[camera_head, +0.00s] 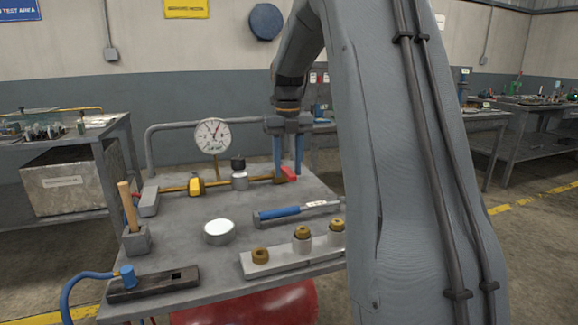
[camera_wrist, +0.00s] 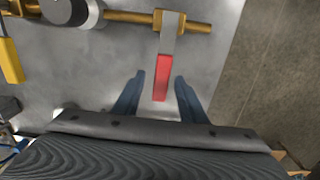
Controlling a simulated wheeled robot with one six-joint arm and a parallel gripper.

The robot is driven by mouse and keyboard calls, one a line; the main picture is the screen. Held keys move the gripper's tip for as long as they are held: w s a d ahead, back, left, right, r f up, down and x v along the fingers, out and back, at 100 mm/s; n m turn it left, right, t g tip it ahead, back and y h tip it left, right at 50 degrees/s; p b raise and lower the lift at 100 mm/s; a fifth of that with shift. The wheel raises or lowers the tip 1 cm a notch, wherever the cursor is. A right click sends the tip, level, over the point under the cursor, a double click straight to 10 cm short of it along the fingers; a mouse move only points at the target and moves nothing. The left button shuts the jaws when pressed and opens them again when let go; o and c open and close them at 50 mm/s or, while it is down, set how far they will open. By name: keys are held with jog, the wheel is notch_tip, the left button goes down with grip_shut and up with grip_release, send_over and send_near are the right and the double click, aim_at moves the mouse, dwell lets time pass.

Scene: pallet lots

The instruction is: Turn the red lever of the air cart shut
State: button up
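The red lever (camera_wrist: 162,78) shows in the wrist view. It is a grey arm with a red grip, fixed on a brass pipe (camera_wrist: 200,27) and standing crosswise to it. My gripper (camera_wrist: 160,90) is open, with one blue finger on each side of the red grip. Gaps show between the grip and both fingers. In the head view the lever's red end (camera_head: 289,173) is at the right end of the pipe, with my gripper (camera_head: 288,172) pointing down at it. The air cart's grey top (camera_head: 195,250) carries the pipe, with a red tank (camera_head: 255,305) below.
A pressure gauge (camera_head: 213,135), a yellow-handled valve (camera_head: 195,185) and a grey cylinder fitting (camera_head: 239,177) line the pipe. A blue-handled wrench (camera_head: 285,214), a white round tin (camera_head: 219,232) and a block with brass fittings (camera_head: 290,258) lie in front.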

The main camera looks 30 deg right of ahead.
aim_at(289, 171)
jog(key=shift+d, duration=0.1)
jog(key=shift+r, duration=3.9)
